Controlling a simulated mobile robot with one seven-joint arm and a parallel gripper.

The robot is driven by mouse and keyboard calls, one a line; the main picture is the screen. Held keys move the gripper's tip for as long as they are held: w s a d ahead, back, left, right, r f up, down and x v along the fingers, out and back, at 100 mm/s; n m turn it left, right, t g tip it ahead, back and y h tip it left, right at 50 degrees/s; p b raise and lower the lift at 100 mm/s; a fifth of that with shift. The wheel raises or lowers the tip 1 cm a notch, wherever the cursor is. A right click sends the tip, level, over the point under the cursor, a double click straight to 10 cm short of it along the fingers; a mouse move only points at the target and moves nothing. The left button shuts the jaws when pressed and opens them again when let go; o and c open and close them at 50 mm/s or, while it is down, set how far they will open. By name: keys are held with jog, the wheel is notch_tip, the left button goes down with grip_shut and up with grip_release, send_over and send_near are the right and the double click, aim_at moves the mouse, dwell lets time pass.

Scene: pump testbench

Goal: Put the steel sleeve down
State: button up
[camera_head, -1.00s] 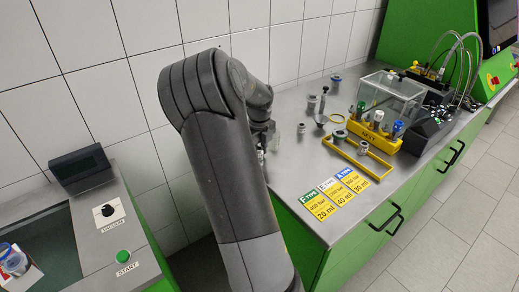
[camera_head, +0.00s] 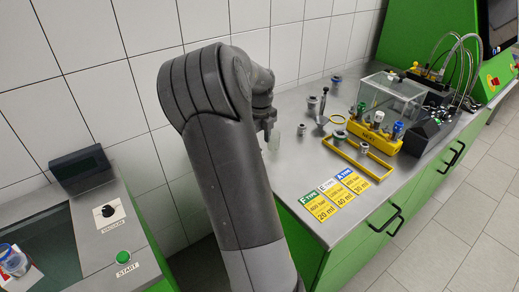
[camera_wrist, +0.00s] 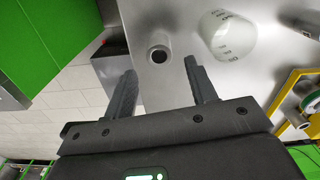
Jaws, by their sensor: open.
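The steel sleeve (camera_wrist: 160,50) stands upright on the steel worktop in the wrist view, its dark bore facing the camera. My gripper (camera_wrist: 160,66) is open, with one finger to each side and the sleeve just beyond the fingertips. It appears clear of both fingers and nothing is held. In the head view my gripper (camera_head: 267,130) hangs over the near left part of the worktop. I cannot make out the sleeve there; my arm probably covers it.
A clear beaker (camera_wrist: 229,36) stands close right of the sleeve. Type labels (camera_head: 337,194) lie at the front edge. The worktop between is bare.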

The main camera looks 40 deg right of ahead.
notch_tip(320, 180, up, 5)
jog(key=s+a+r+n+t+y, duration=0.1)
jog(key=s+a+r+n, duration=0.35)
jog(key=a+n, duration=0.45)
jog(key=s+a+r+n+t+y, duration=0.1)
jog(key=s+a+r+n+t, duration=0.15)
jog(key=s+a+n, duration=0.45)
jog(key=s+a+r+n+t+h, duration=0.1)
jog(key=s+a+n+t+h, duration=0.1)
jog(key=s+a+n, duration=0.9)
jog(key=a+n, duration=0.2)
jog(key=n, duration=0.4)
jog(key=shift+s+n, duration=0.3)
jog(key=shift+o, duration=0.5)
jog(key=shift+s+f+n, duration=0.1)
jog(key=shift+s+n, duration=0.15)
jog(key=shift+n, duration=0.05)
jog(key=shift+w, duration=0.1)
